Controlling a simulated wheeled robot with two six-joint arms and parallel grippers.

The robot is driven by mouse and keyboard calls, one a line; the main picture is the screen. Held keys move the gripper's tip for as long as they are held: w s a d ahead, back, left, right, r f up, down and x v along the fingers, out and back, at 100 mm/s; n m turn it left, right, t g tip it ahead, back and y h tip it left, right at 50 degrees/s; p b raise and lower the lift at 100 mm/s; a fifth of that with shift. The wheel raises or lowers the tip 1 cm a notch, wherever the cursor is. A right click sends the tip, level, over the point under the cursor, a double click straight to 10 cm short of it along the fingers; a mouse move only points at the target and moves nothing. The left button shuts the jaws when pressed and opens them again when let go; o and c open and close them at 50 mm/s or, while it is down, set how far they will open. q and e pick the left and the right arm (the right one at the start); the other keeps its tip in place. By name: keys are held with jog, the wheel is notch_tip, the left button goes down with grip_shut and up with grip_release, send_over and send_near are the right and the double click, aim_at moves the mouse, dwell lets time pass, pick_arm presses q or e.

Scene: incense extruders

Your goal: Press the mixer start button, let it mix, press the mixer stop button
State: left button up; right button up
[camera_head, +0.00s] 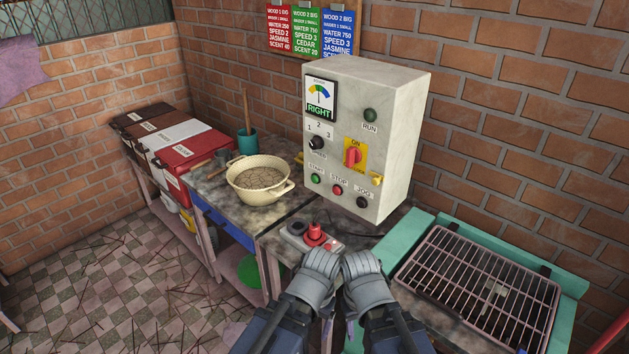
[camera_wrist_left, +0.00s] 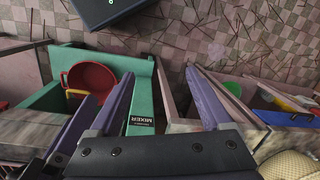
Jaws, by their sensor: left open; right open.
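A grey control box (camera_head: 395,130) stands on the bench in the head view. Its lower front has a green START button (camera_head: 316,178), a red STOP button (camera_head: 338,190) and a black JOG button (camera_head: 362,202). The green RUN lamp (camera_head: 370,115) looks dark. My left gripper (camera_head: 318,275) and right gripper (camera_head: 362,275) are side by side in front of and below the box, apart from the buttons. Both point downward, their fingertips largely hidden in this view. In the left wrist view my left gripper's purple fingers (camera_wrist_left: 158,74) are spread with nothing between them.
A red plunger-like knob on a small base (camera_head: 315,236) sits just beyond my grippers. A cream pot (camera_head: 259,190) and teal cup (camera_head: 248,139) stand to the left. A teal frame with a metal grate (camera_head: 478,279) is at right. A red bowl (camera_wrist_left: 88,76) shows below.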

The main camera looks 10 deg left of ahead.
pick_arm(q)
grip_shut()
dwell(0.4)
dwell(0.9)
